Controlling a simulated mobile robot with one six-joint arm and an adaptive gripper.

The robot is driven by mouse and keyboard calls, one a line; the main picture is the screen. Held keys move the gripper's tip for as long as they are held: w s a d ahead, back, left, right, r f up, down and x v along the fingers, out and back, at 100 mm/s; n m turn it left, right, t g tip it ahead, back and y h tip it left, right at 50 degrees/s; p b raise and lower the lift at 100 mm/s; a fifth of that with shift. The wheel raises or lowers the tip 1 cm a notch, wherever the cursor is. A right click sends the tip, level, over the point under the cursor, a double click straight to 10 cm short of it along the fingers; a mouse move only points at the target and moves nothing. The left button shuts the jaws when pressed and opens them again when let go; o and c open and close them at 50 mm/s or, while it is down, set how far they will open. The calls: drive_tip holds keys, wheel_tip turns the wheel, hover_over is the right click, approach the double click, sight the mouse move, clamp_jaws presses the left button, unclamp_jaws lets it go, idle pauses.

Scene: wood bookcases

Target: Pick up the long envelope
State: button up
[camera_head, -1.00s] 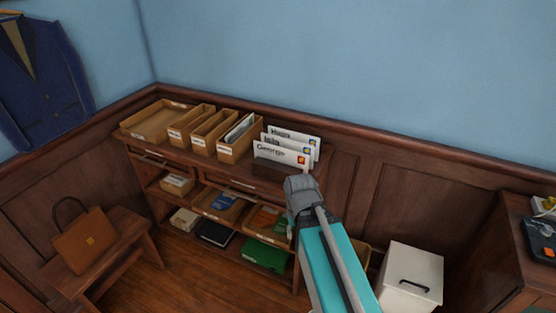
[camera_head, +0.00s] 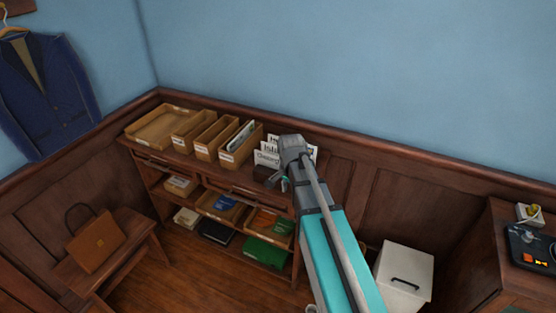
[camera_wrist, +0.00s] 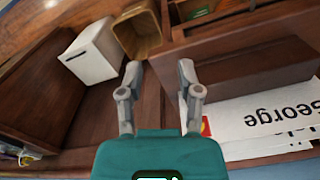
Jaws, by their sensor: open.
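White envelopes stand upright in a dark wooden holder (camera_head: 261,173) at the right end of the shelf unit's top. The front envelope (camera_head: 266,160) reads "George"; others show behind it, partly hidden by my arm. Which one is the long envelope I cannot tell. In the wrist view the George envelope (camera_wrist: 235,120) lies to the right, beside the holder (camera_wrist: 255,75). My gripper (camera_wrist: 159,75) is open and empty, with its fingers left of the envelope's coloured stamp. In the head view my gripper (camera_head: 283,183) is in front of the holder.
Wooden bins (camera_head: 212,140) and a flat tray (camera_head: 160,126) stand left of the holder. Lower shelves hold trays and a green item (camera_head: 266,253). A white box (camera_head: 403,270) stands on the floor at right. A bench with a brown bag (camera_head: 95,240) is at left.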

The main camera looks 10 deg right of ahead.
drive_tip(key=w+r+m+p, duration=1.1)
drive_tip(key=w+m, duration=0.3)
drive_tip(key=w, duration=0.2)
drive_tip(key=shift+w+r, duration=0.35)
drive_tip(key=shift+r, duration=0.45)
drive_tip(key=shift+d, duration=0.1)
wheel_tip(320, 180, down, 9)
drive_tip(key=b, duration=0.8)
drive_tip(key=shift+r, duration=0.15)
drive_tip(key=shift+s+a+f+b, duration=0.1)
drive_tip(key=shift+f+b, duration=1.2)
drive_tip(key=shift+b, duration=0.05)
drive_tip(key=shift+a+f+b, duration=0.1)
drive_tip(key=shift+f+b, duration=1.2)
drive_tip(key=shift+b, duration=0.05)
drive_tip(key=shift+c, duration=0.3)
